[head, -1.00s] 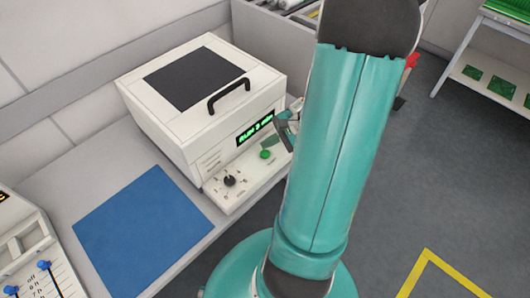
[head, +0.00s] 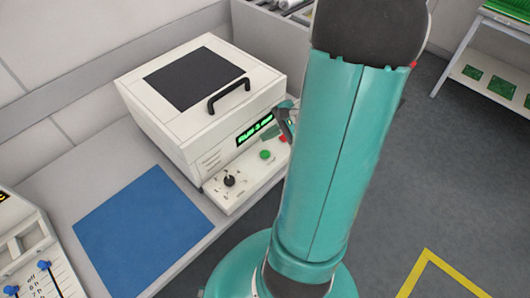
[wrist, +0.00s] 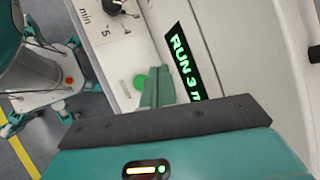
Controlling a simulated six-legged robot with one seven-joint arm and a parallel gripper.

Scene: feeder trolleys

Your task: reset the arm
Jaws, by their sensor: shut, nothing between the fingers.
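My teal arm stands across the middle of the head view and hides part of the floor and the machine's right side. My gripper (head: 284,123) shows partly behind the arm, close to the front of a white oven-like machine (head: 165,130). In the wrist view its teal fingers (wrist: 158,86) are together with nothing between them. They are in front of the machine's display (wrist: 187,62), which reads "RUN 3 m" with the rest cut off. A green button (wrist: 140,82) shows beside the fingers. I cannot tell whether the fingertips touch the panel.
The machine has a black handle (head: 228,95) on its lid, a black knob (head: 229,180) and a red button (head: 283,139). A blue mat (head: 145,228) lies on the bench, with a slider panel (head: 30,255) at left. A rack (head: 495,75) stands at right on open floor.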

